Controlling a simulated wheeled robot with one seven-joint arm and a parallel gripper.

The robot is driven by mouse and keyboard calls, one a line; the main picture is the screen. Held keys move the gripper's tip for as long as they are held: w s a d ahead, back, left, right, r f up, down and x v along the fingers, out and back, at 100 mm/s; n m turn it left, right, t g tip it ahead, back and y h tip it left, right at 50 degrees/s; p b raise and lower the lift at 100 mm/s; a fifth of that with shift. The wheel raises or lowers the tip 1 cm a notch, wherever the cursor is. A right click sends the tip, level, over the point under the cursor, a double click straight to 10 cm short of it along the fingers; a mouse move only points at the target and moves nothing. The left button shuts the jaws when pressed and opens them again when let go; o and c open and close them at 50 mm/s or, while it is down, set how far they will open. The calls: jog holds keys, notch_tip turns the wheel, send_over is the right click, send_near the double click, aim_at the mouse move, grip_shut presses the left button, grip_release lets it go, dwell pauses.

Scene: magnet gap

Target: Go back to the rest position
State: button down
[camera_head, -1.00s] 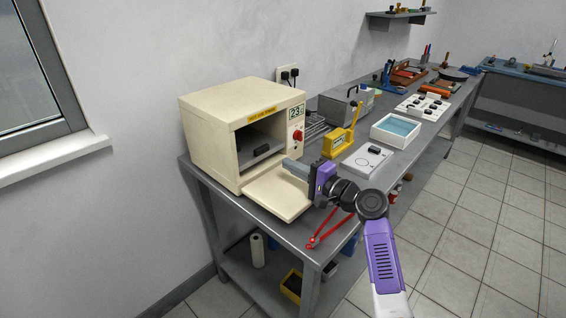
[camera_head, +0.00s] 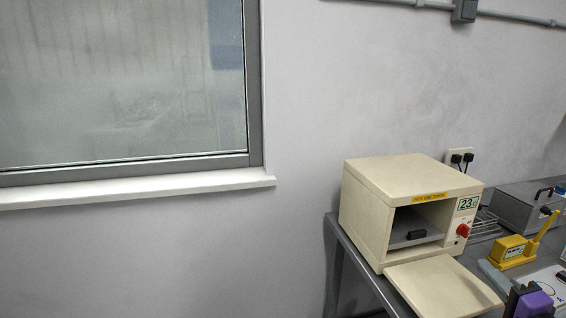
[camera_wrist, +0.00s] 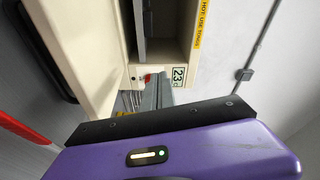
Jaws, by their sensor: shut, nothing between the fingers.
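My gripper (camera_head: 484,264) is at the lower right of the head view, partly cut off by the frame edge. Its grey fingers are together and empty, beside the open oven's front right. They also show in the wrist view (camera_wrist: 155,90), pointing toward the oven's display side. The cream oven (camera_head: 375,218) stands on the bench with its door (camera_head: 445,288) folded down flat. A dark block (camera_head: 416,235) lies inside on the oven floor. The oven's display reads 23 and a red knob (camera_head: 463,230) sits below it. Most of my arm is out of the head view.
The grey bench (camera_head: 352,258) extends to the right. A yellow device (camera_head: 512,250) and a grey metal box (camera_head: 528,208) stand right of the oven. A window (camera_head: 120,85) with a white sill is on the left wall. A red bar (camera_wrist: 22,126) shows at the wrist view's left.

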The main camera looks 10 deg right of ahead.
jog(key=s+a+f+n+h, duration=0.1)
jog(key=s+a+f, duration=0.1)
jog(key=s+a, duration=0.1)
jog(key=s+a+f+n+g+h, duration=0.1)
jog(key=s+a+f+n+h, duration=0.1)
jog(key=s, duration=0.2)
jog(key=s+a+f+n+h, duration=0.1)
jog(key=s+a+f+n, duration=0.1)
jog(key=s+a+f, duration=0.1)
jog(key=shift+s+a+g+h, duration=0.3)
jog(key=shift+g+h, duration=0.1)
jog(key=s+a+f+n+g+y, duration=0.1)
jog(key=s+a+n+y, duration=0.6)
jog(key=s+a, duration=1.7)
jog(key=f+n, duration=0.1)
jog(key=n, duration=0.4)
jog(key=shift+s+a+g+y, duration=0.3)
jog(key=shift+s, duration=0.05)
